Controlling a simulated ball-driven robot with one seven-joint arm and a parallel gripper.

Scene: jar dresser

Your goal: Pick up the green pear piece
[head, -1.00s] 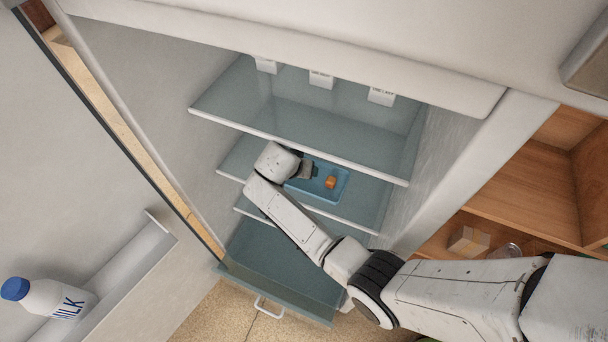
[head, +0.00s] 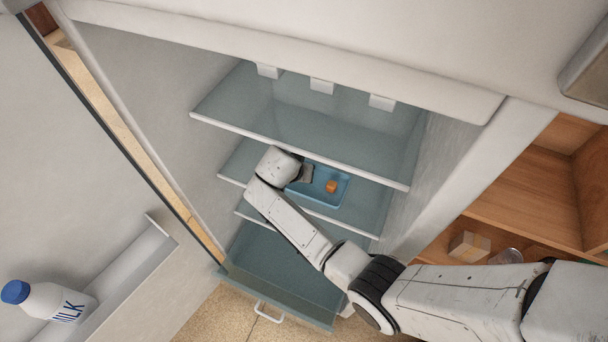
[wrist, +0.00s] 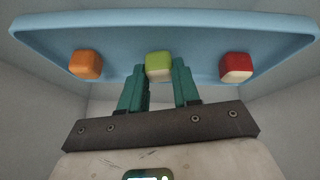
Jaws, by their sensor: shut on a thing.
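The green pear piece (wrist: 158,66) is a small cube with a green top and pale side. In the wrist view it sits between the teal fingertips of my gripper (wrist: 160,80), which is shut on it, at the blue tray (wrist: 200,24). I cannot tell whether the piece still touches the tray. In the head view my gripper (head: 305,174) reaches onto the middle fridge shelf at the left part of the tray (head: 327,203), and the green piece is hidden.
An orange piece (wrist: 86,65) and a red piece (wrist: 236,67) lie in the tray on either side of my gripper. The orange one shows in the head view (head: 331,186). An upper glass shelf (head: 300,125) is close above my arm. A milk bottle (head: 48,301) stands in the door.

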